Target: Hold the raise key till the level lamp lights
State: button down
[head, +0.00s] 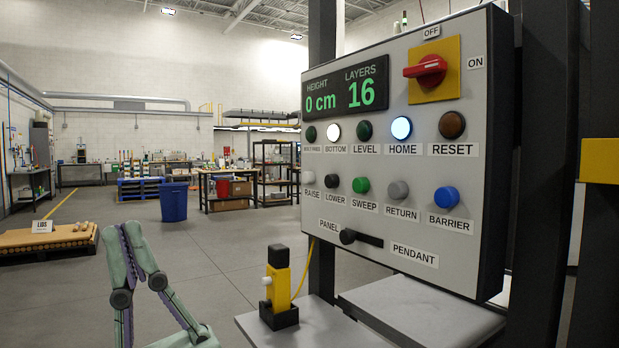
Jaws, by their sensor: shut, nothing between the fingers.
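The grey control panel (400,270) stands on the right. Its RAISE key (308,178) is a white button in the lower row, left of the black LOWER key (332,175). The LEVEL lamp (364,131) is dark green and unlit. The BOTTOM lamp (334,132) is lit white. The display (346,92) reads height 0 cm and layers 16. The black selector (348,237) has its bar extending right, towards PENDANT. A yellow and black pendant (279,280) with a white side button stands in a black holder.
The HOME lamp (401,128) is lit. The red main switch (427,70) lies horizontal, towards ON. A grey shelf (310,325) sits below the panel, with dark posts at right. Open floor lies left of the pendant; a blue bin (173,202) stands farther back.

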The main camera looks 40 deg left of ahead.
aim_at(308, 177)
jog(key=j+z, duration=0.15)
jog(key=j, duration=0.65)
jog(key=j+z, duration=0.15)
jog(key=j, duration=0.65)
jog(key=j+z, duration=0.15)
jog(key=j, duration=0.65)
jog(key=k+j+z, duration=0.15)
jog(key=j, duration=0.6)
